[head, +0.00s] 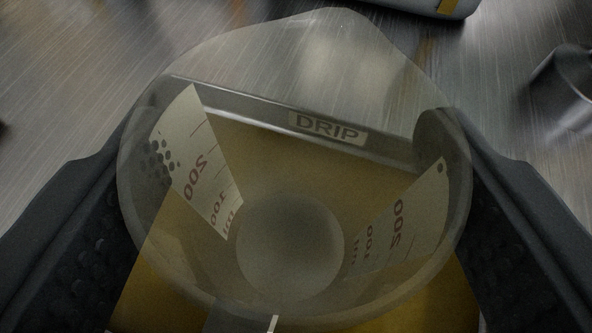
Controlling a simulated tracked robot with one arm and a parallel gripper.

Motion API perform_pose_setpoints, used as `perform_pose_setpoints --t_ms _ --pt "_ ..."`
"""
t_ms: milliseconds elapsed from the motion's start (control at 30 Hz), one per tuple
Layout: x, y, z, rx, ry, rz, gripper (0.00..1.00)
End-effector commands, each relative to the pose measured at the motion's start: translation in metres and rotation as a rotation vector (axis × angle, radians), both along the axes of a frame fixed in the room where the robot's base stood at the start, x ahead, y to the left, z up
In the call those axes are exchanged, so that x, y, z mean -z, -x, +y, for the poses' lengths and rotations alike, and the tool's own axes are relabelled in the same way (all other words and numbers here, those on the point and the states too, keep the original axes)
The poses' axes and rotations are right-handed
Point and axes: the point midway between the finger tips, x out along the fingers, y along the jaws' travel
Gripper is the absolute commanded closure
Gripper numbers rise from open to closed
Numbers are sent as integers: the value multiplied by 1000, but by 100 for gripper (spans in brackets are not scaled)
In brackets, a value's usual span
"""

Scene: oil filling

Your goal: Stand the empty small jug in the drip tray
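The small jug (292,246) is a translucent, cone-shaped measuring jug with red marks for 100 and 200 on its walls. I look down into it, and it looks empty. My gripper (292,180) is shut on the jug, with one dark finger against each side. The drip tray (275,112) shows through the jug, with a grey metal rim, a DRIP label and a yellowish floor. The jug is over the tray. I cannot tell whether its base touches the tray floor.
A brushed metal bench (90,60) lies around and beyond the tray. A grey metal part (568,92) stands at the right edge. A pale container with a yellow mark (425,6) is cut off at the top. The bench at upper left is clear.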

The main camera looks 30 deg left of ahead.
Motion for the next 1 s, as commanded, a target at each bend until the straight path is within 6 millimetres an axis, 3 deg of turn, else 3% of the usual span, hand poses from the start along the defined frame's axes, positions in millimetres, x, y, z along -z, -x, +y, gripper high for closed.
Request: perform_pose_setpoints --t_ms 67,100,167,567,1000 --pt "3 0 0 0 1 1 56" --pt "2 0 0 0 0 0 26" --pt "2 0 0 0 0 0 12" --pt "-2 3 -2 0 1 1 12" --pt "-28 54 -30 -2 0 -1 12"
